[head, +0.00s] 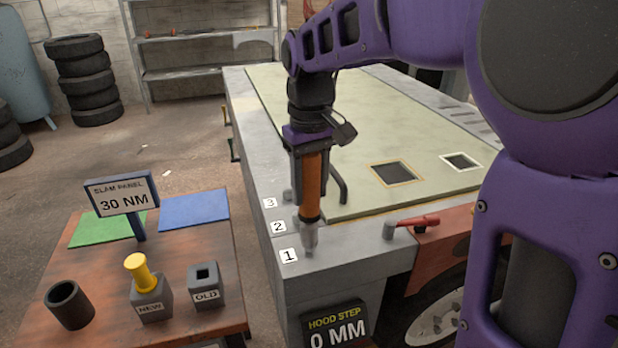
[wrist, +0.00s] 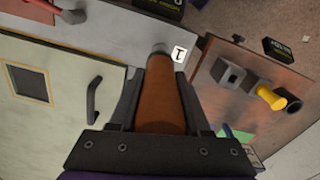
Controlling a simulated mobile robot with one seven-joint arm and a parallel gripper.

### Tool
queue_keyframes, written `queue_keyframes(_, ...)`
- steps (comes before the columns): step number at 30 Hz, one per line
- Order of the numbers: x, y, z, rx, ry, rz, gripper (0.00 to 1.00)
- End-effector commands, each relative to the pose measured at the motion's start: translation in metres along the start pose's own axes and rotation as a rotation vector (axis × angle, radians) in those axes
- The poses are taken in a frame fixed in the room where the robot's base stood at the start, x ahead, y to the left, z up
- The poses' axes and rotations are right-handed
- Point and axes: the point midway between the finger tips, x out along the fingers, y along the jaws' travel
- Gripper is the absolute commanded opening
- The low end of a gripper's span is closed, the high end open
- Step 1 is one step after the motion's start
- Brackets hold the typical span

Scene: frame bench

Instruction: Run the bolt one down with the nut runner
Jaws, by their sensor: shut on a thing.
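My gripper (head: 312,158) is shut on the nut runner (head: 311,190), a brown-orange cylinder with a dark collar and grey socket end. The nut runner is held roughly upright, socket down, at the near corner of the grey bench frame (head: 350,262). Its tip is at bolt one (head: 309,253), beside the label 1 (head: 288,255); I cannot tell whether the socket is seated. In the wrist view the nut runner (wrist: 160,95) lies between both fingers and largely covers the bolt, next to the label 1 (wrist: 179,55). A sign (head: 337,328) reads HOOD STEP 0 MM.
A pale green panel (head: 400,130) with a black handle (head: 339,184) lies behind the tool. A red lever (head: 415,221) is to the right. The wooden table (head: 185,255) at left carries a 30 NM sign (head: 122,198), NEW block (head: 152,302), OLD block (head: 205,290) and dark cup (head: 69,305).

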Motion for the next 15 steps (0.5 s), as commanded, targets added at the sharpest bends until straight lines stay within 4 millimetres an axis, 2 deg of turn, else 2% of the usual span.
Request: queue_keyframes(15,0.0066,0.0000,-0.0003,0.000,0.002,0.001,0.00)
